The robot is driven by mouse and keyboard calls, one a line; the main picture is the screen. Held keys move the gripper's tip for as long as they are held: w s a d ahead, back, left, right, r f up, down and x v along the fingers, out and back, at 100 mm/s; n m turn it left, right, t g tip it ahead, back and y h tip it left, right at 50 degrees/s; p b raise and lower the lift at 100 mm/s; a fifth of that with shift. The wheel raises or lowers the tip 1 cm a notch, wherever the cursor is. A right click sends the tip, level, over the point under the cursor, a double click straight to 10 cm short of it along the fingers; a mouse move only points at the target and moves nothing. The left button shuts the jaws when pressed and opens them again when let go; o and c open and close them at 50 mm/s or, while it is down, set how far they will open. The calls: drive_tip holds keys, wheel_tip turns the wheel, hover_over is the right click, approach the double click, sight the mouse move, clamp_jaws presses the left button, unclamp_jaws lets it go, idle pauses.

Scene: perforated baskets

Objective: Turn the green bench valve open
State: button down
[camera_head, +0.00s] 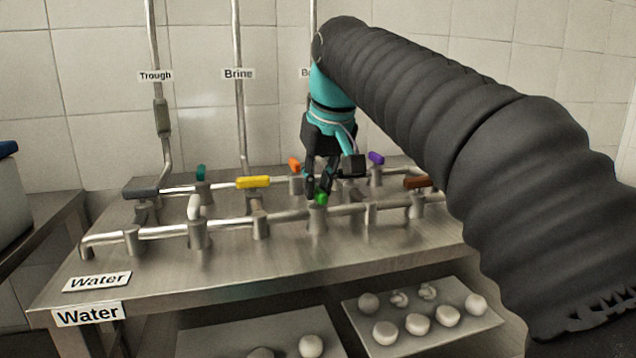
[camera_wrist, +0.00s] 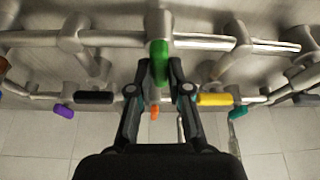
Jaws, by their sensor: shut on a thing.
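The green valve handle (camera_head: 321,198) sits on the front pipe of the metal bench, on a grey valve body (camera_head: 317,217). In the wrist view the green handle (camera_wrist: 159,62) lies lengthwise between my fingertips. My gripper (camera_head: 319,188) reaches down from above, with its fingers on both sides of the handle, and is shut on it. The wrist view also shows my gripper (camera_wrist: 158,68) around the handle. In the head view the fingers hide part of the handle.
Close by are a yellow handle (camera_head: 253,182), an orange one (camera_head: 294,164), a purple one (camera_head: 376,158), a brown one (camera_head: 418,182) and a white one (camera_head: 194,207). Pipes run along the bench (camera_head: 330,249). Trays (camera_head: 352,316) with pale round things lie below.

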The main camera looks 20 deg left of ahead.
drive_tip(key=n+g+y, duration=0.1)
drive_tip(key=n, duration=0.3)
drive_tip(key=shift+w+d, duration=0.1)
drive_tip(key=n+g, duration=0.1)
drive_tip(key=n, duration=0.2)
drive_tip(key=shift+n+y, duration=0.3)
drive_tip(key=shift+n, duration=0.1)
drive_tip(key=n+g, duration=0.1)
drive_tip(key=n, duration=0.2)
drive_tip(key=shift+w+n+g, duration=0.15)
drive_tip(key=shift+n+g, duration=0.15)
drive_tip(key=shift+g, duration=0.1)
drive_tip(key=shift+n+g, duration=0.7)
drive_tip(key=shift+n, duration=1.1)
drive_tip(key=c, duration=1.1)
unclamp_jaws()
